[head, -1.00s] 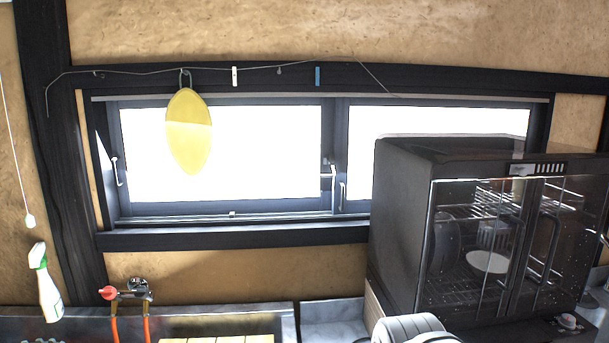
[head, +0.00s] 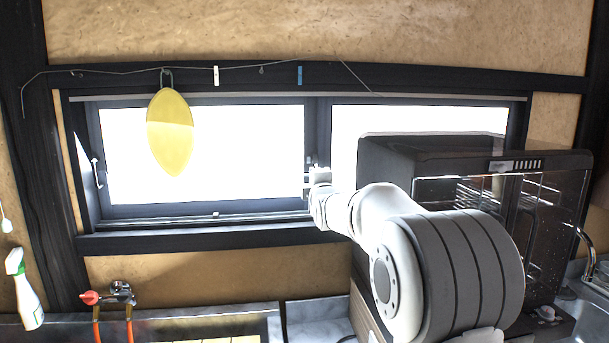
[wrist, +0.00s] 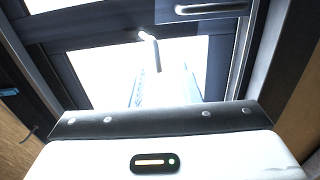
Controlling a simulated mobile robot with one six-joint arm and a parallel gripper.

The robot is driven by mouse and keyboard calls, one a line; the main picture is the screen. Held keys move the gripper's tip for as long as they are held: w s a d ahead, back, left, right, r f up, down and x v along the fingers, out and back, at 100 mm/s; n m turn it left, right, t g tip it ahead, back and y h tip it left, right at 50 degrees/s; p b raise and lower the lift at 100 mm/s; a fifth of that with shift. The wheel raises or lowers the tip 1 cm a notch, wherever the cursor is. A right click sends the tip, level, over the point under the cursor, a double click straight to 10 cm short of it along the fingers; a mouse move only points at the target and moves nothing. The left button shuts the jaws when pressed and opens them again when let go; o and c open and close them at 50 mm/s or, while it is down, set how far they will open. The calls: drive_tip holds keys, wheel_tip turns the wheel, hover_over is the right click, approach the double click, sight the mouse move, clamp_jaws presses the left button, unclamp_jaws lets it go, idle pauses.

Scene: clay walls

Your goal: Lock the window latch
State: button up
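The window (head: 205,208) has two dark-framed panes side by side. The latch is on the middle upright; in the head view my gripper (head: 316,178) is in front of that spot and hides most of it. In the wrist view a small pale lever (wrist: 151,46) stands out at the frame, just ahead of my gripper's body. It looks like the latch, hanging down against the bright pane. My fingers are washed out by the glare, so I cannot tell whether they are open or touching the latch.
A yellow oval thing (head: 170,132) hangs from a wire at the left. A spray bottle (head: 27,295) and a red-handled tap (head: 103,296) are below left. A bar handle (wrist: 210,8) shows above the lever.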

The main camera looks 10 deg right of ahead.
drive_tip(key=w+p, duration=0.3)
drive_tip(key=w, duration=0.5)
drive_tip(key=shift+r, duration=0.25)
clamp_jaws()
drive_tip(key=shift+a, duration=0.1)
